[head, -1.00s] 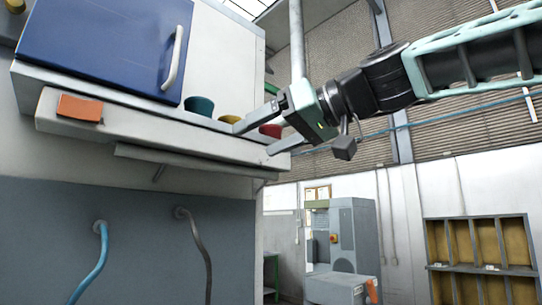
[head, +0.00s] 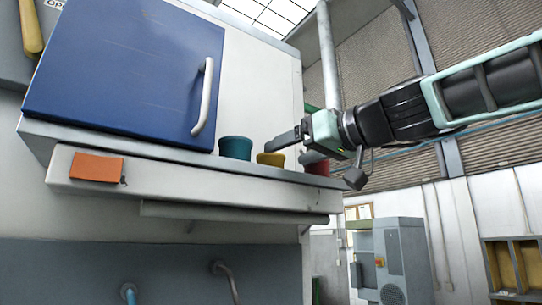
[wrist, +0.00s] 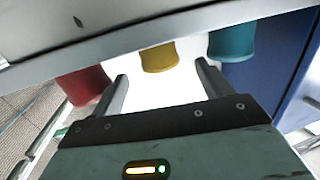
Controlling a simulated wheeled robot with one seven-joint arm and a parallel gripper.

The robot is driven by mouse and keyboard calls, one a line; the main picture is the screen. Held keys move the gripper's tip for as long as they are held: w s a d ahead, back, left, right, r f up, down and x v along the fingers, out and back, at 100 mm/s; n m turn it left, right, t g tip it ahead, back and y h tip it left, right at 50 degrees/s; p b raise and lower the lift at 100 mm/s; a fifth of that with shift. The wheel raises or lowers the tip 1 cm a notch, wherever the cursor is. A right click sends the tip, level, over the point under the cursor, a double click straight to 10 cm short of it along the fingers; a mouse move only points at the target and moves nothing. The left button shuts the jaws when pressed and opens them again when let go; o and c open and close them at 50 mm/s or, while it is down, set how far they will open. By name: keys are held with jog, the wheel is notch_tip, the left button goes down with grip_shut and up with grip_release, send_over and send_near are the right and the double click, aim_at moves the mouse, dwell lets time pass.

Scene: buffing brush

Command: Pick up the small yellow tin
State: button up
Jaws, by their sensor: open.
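The small yellow tin (head: 270,159) stands on the ledge between a teal tin (head: 235,147) and a red tin (head: 316,166). My gripper (head: 284,152) reaches in from the right, beside the yellow tin, with its jaws open. In the wrist view the scene looks upside down, and the yellow tin (wrist: 160,57) shows ahead of the gap between the fingers (wrist: 162,78), not gripped. The red tin (wrist: 83,84) lies left of the left finger there. The teal tin (wrist: 232,40) is right of and beyond the right finger.
The ledge (head: 190,198) runs along the front of a white cabinet. A blue door (head: 125,75) with a white handle (head: 204,97) stands close left of the teal tin. An orange block (head: 97,167) is on the ledge's front face. Open air lies right of the ledge.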

aim_at(281, 158)
jog(key=p+x, duration=0.3)
jog(key=x, duration=0.2)
jog(key=shift+w+a, duration=0.15)
jog(key=shift+w, duration=0.1)
jog(key=shift+w+a+f, duration=0.2)
jog(key=shift+w+a, duration=0.15)
jog(key=shift+a, duration=0.05)
jog(key=c, duration=1.1)
